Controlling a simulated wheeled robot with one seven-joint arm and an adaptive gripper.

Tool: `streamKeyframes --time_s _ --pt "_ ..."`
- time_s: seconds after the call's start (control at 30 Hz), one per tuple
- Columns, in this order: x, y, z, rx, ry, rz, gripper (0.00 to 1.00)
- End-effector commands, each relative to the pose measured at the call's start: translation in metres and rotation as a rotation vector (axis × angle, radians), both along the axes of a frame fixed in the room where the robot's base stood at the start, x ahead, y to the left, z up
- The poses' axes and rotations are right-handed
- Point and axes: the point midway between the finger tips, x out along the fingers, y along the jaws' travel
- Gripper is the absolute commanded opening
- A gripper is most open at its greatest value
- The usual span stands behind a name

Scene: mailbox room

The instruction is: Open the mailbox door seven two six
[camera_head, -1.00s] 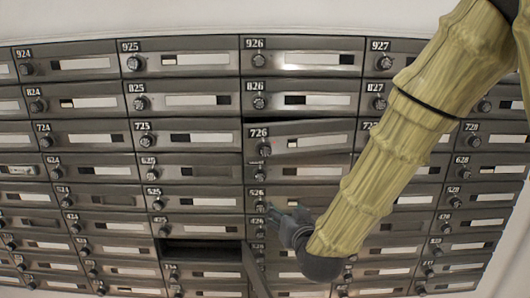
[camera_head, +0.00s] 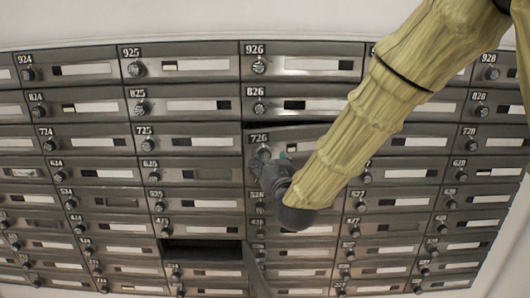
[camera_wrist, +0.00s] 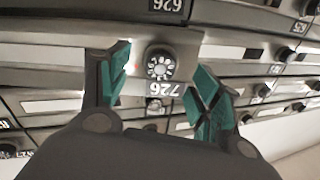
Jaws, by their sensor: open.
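Mailbox door 726 (camera_head: 312,138) is in the middle of the head view. It sits slightly askew, with a dark gap along its top edge. Its dark round knob (camera_wrist: 160,65) shows in the wrist view, where the door label (camera_wrist: 163,89) appears upside down. My gripper (camera_wrist: 161,70) is open, with one teal finger on each side of the knob. I see no clear contact with it. In the head view my gripper (camera_head: 270,165) is at the door's left end, just below the label, and partly covers the knob. My arm hides the door's right part.
Closed mailbox doors with knobs surround door 726, including door 826 (camera_head: 302,104) above and door 725 (camera_head: 185,142) to the left. Lower left, one compartment (camera_head: 202,250) stands open and dark, with its door sticking out.

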Motion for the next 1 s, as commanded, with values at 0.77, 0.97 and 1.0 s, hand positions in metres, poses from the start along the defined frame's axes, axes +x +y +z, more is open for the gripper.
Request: streamKeyframes --time_s 0.77,0.97,1.0 --pt "0.034 0.009 -0.001 0.000 0.001 0.001 0.50" --pt "0.034 0.008 -0.001 0.000 0.001 0.000 0.13" --pt "0.034 0.008 -0.001 0.000 0.001 0.000 0.06"
